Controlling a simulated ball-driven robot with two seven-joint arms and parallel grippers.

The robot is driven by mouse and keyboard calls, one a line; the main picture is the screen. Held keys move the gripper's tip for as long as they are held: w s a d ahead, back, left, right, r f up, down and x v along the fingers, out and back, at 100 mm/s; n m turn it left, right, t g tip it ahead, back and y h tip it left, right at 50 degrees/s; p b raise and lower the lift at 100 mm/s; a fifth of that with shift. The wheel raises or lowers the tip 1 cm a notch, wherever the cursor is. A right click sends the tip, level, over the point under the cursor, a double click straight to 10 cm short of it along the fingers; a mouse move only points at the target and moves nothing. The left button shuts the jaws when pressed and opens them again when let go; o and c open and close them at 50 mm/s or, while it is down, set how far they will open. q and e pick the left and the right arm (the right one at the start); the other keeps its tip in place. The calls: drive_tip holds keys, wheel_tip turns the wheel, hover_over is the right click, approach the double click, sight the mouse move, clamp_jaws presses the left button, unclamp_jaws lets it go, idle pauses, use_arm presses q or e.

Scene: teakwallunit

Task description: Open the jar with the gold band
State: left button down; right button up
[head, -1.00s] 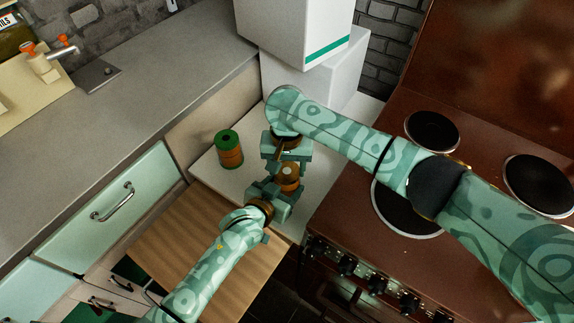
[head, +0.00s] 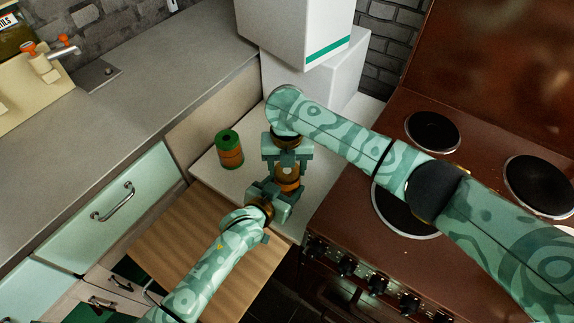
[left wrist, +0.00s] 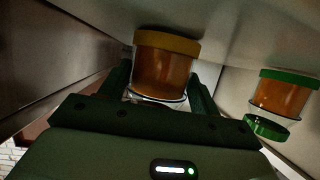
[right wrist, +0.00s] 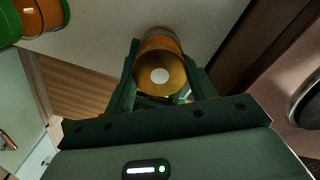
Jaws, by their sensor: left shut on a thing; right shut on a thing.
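The jar with the gold band (head: 288,184) has orange contents and stands between my two grippers. In the left wrist view the jar (left wrist: 163,72) shows its gold band (left wrist: 167,42) against the pale surface. My left gripper (head: 278,192) is shut on the jar's body from the near side. My right gripper (head: 287,163) is shut on the jar's lid from above. The gold lid with a white dot (right wrist: 160,75) shows between the fingers in the right wrist view. I cannot tell whether the lid is loose.
A jar with a green lid and band (head: 229,150) stands to the left on the pale counter (head: 207,172). A brown stove (head: 350,222) with several hotplates is close on the right. White boxes (head: 318,75) stand behind. A wooden board (head: 185,235) lies in front.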

sight(287, 170)
drive_tip(key=n, duration=0.6)
drive_tip(key=shift+d, duration=0.1)
use_arm(q)
drive_tip(key=shift+s, duration=0.1)
use_arm(e)
drive_tip(key=n, duration=0.5)
drive_tip(key=shift+r, duration=0.1)
drive_tip(key=shift+r, duration=0.15)
drive_tip(key=shift+r, duration=0.95)
drive_tip(key=shift+r, duration=2)
use_arm(q)
drive_tip(key=shift+c, duration=1.3)
unclamp_jaws()
